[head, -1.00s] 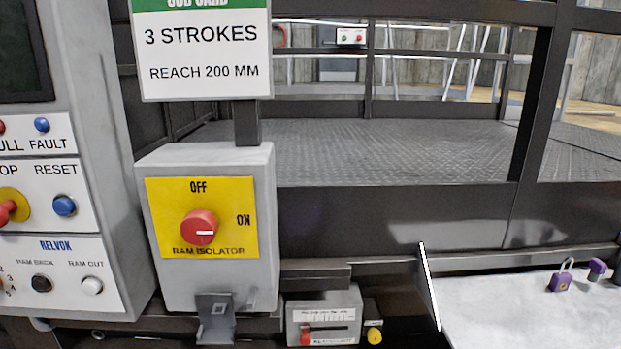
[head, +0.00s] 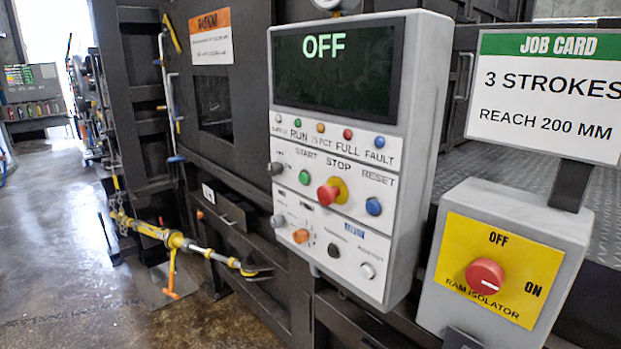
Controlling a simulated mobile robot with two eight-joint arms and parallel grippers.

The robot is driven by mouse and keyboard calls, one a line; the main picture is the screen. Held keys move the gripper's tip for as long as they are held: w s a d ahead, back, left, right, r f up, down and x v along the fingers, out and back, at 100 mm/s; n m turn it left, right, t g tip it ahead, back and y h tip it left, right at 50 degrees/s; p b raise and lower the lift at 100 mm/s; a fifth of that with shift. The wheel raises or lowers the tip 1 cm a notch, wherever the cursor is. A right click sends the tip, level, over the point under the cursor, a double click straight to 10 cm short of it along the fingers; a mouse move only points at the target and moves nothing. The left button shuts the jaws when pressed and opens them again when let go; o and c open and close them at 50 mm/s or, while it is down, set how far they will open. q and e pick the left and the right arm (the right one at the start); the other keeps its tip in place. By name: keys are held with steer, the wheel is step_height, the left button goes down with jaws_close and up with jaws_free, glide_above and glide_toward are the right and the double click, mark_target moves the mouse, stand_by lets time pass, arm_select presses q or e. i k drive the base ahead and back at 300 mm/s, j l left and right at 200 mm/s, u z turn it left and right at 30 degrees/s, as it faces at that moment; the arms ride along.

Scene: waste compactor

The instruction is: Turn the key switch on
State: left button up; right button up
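The control panel (head: 350,150) stands in the middle of the head view, and its dark display (head: 338,70) reads OFF. Neither of my grippers is in view.
A red STOP button (head: 328,194) and a blue RESET button (head: 374,206) sit on the panel. The red ram isolator knob (head: 484,276) is to the right, its white mark pointing toward ON. A yellow bar (head: 160,234) juts out at left above open floor.

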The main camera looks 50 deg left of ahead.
mark_target(274, 168)
steer(key=j+u, duration=0.1)
steer(key=u, duration=0.85)
steer(key=j+u, duration=0.15)
steer(key=u, duration=0.35)
